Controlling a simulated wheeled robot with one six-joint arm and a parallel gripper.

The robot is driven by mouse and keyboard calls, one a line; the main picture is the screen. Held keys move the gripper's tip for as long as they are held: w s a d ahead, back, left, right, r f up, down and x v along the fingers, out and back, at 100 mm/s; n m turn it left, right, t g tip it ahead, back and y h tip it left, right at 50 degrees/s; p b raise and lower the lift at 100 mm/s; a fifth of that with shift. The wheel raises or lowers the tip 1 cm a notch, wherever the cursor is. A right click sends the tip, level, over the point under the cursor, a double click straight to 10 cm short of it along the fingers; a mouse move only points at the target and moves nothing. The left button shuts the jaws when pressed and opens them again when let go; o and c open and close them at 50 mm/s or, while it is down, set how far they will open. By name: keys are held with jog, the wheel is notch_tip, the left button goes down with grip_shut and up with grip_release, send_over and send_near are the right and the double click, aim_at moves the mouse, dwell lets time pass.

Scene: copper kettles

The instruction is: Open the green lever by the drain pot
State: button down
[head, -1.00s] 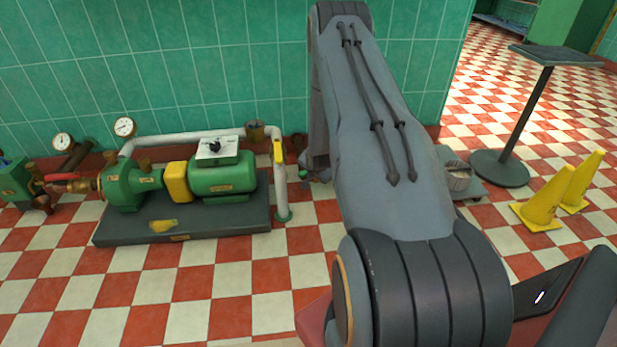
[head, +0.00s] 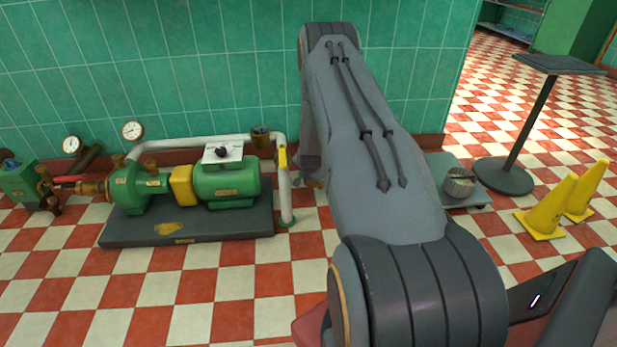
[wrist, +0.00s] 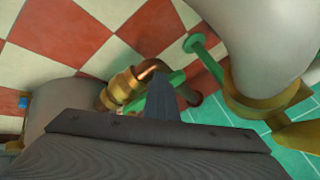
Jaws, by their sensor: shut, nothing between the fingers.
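In the wrist view my gripper (wrist: 165,92) is shut and empty, its fingers pointing up the picture beside a brass valve (wrist: 122,88) with a copper pipe. A green lever (wrist: 177,78) shows at this valve, partly hidden behind the fingers; I cannot tell whether they touch it. A grey-beige rounded body (wrist: 62,108), perhaps the drain pot, lies left of the valve. In the head view my arm hides the gripper, valve and green lever.
In the wrist view a pale rounded body (wrist: 262,40) with a brass fitting (wrist: 262,102) and a green bar (wrist: 205,58) is close on the right. In the head view the green pump (head: 228,180) stands left, yellow cones (head: 550,208) right. The front floor is clear.

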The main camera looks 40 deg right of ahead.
jog(key=shift+w+r, duration=0.2)
jog(key=shift+w, duration=0.35)
jog(key=s+a+r+p, duration=0.6)
jog(key=a+r+p, duration=0.1)
jog(key=shift+s+a+r, duration=0.25)
jog(key=shift+s+a, duration=0.05)
jog(key=shift+a, duration=0.05)
